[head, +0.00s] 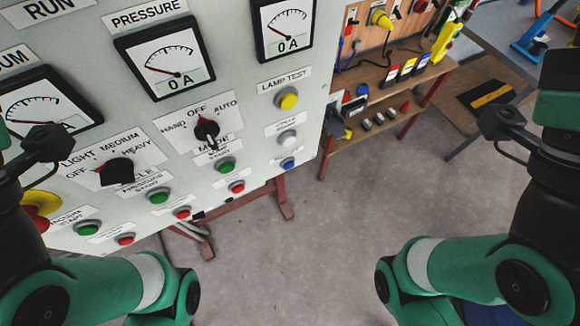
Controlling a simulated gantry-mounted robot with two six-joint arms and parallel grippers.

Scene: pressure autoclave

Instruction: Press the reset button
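The upright light grey control panel (240,110) fills the left and upper middle of the head view. A blue push button (289,164) sits near its lower right edge, below a white button (287,139) and a yellow button (288,98) labelled LAMP TEST. The small label by the blue button is too blurred to read, so I cannot confirm which button is the reset. Nothing touches the blue button. My two arms show at the left and right sides, but no gripper fingers are visible on either.
Green buttons (225,165), red buttons (237,187), black rotary knobs (207,129) and gauges (165,68) share the panel. A wooden shelf unit (428,84) with tools stands behind at the right. Bare floor (310,260) lies between my arms.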

